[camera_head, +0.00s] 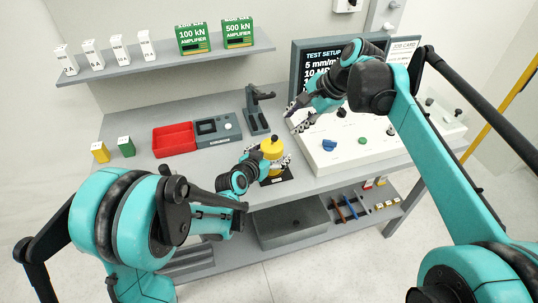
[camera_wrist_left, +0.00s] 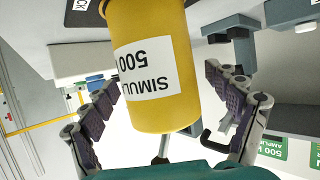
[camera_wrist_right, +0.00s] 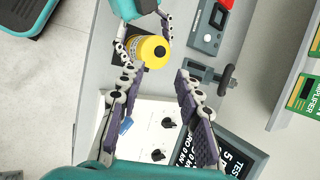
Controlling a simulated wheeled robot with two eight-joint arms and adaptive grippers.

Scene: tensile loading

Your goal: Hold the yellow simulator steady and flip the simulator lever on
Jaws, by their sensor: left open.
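The yellow simulator (camera_head: 273,148) is a cylinder standing on a dark base at the front edge of the bench. In the left wrist view the simulator (camera_wrist_left: 150,60) appears upside down, with a white label, between the fingers. My left gripper (camera_head: 269,162) is open around it, and gaps show between fingers and cylinder. A rod-like part, perhaps the lever, shows below the cylinder in the left wrist view (camera_wrist_left: 163,146). The simulator also shows in the right wrist view (camera_wrist_right: 150,50). My right gripper (camera_head: 297,117) is open and empty above the white panel; it also shows in its wrist view (camera_wrist_right: 158,110).
A white control panel (camera_head: 350,155) with knobs and a blue part lies right of the simulator. A red tray (camera_head: 174,140), a grey device (camera_head: 217,130) and a dark stand (camera_head: 257,112) are behind and left. A screen (camera_head: 318,65) stands at the back.

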